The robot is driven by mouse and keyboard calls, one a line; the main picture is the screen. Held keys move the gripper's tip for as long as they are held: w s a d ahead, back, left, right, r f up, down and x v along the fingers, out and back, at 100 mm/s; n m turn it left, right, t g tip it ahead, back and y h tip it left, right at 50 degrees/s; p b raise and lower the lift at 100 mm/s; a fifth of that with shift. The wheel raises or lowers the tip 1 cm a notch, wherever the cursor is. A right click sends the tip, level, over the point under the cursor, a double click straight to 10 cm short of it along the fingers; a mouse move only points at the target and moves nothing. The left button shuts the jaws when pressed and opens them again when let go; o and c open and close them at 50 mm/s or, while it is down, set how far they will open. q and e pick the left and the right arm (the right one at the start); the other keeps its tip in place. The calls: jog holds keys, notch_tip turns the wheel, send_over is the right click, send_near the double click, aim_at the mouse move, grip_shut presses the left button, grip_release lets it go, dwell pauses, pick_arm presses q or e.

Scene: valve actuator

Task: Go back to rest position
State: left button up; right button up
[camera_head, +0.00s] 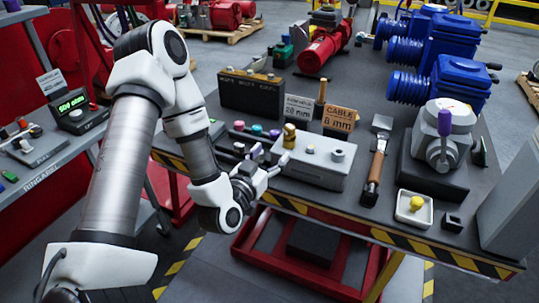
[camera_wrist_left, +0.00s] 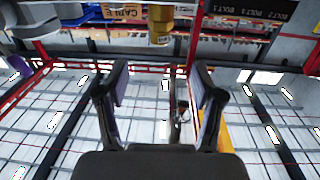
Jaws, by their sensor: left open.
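My left arm comes in from the left in the head view, and its gripper (camera_head: 267,164) is at the front left edge of the workbench (camera_head: 385,215). In the left wrist view the two fingers (camera_wrist_left: 160,88) stand apart with nothing between them. A brass cylinder (camera_head: 289,136) stands upright on a grey block (camera_head: 313,162), just beyond the fingertips; it also shows at the top of the left wrist view (camera_wrist_left: 160,22). I cannot tell exactly how far the fingers are from it. My right gripper is not in view.
A grey valve unit with a purple-topped handle (camera_head: 444,122) stands at the right of the bench. A wooden-handled tool (camera_head: 375,172) and a white tray with a yellow knob (camera_head: 399,208) lie nearer. Blue motors (camera_head: 455,85) stand behind. A side shelf (camera_head: 50,160) is at the left.

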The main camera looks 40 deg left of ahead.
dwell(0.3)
pick_arm(q)
jog(key=s+d+f+m+g+h, duration=0.15)
jog(key=s+d+f+g, duration=0.3)
jog(key=f, duration=0.45)
jog(key=s+d+f+m+g+h, duration=0.1)
jog(key=s+d+f+m+g, duration=0.15)
jog(key=s+d+f, duration=0.4)
jog(key=s+d+f+m+g+h, duration=0.1)
jog(key=s+d+f+g+h, duration=0.2)
jog(key=f, duration=0.8)
jog(key=s+a+f+n+g+y, duration=0.2)
jog(key=s+g, duration=0.5)
jog(key=s, duration=0.4)
jog(key=shift+s+f+n+g, duration=0.3)
jog(key=shift+f+n+g, duration=0.1)
jog(key=shift+f+n, duration=0.4)
